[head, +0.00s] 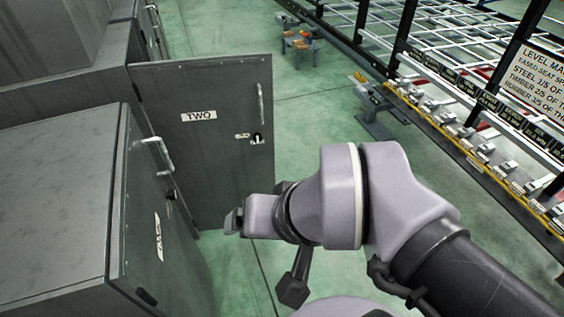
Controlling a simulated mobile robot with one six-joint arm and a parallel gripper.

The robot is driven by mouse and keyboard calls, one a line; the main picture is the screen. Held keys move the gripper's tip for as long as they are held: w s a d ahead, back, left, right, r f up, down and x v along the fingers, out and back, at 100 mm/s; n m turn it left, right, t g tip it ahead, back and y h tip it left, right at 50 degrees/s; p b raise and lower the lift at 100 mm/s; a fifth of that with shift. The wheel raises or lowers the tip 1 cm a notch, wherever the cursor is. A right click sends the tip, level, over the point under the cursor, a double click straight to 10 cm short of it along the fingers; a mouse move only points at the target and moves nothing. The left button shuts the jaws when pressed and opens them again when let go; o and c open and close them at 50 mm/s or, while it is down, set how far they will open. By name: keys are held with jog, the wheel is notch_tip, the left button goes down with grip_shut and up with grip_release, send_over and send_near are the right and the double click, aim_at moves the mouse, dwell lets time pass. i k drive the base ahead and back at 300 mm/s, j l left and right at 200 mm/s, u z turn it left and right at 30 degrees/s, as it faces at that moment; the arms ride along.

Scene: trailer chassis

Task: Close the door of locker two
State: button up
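The door of locker two (225,85) is grey and carries a white label reading TWO. It stands open, swung out into the aisle from the locker row, with its labelled face toward me. A vertical handle (261,104) is near its free edge, with a small lock and tag below it. My gripper (236,221) is in front of the lower part of this door in the picture, and my wrist covers part of its bottom edge. I cannot tell whether it touches the door. The fingers are too small and turned away to show if they are open.
A nearer grey locker (55,200) fills the lower left, its door shut or nearly so, with a handle (153,142) sticking out. Right stands a long rack (440,110) with a sign (530,80). A small table (300,45) is far back. Green floor between is mostly clear.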

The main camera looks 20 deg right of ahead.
aim_at(207, 112)
jog(key=i+j+z, duration=0.15)
jog(key=i+z, duration=0.25)
jog(key=i+j+z, duration=0.35)
jog(key=i, duration=0.15)
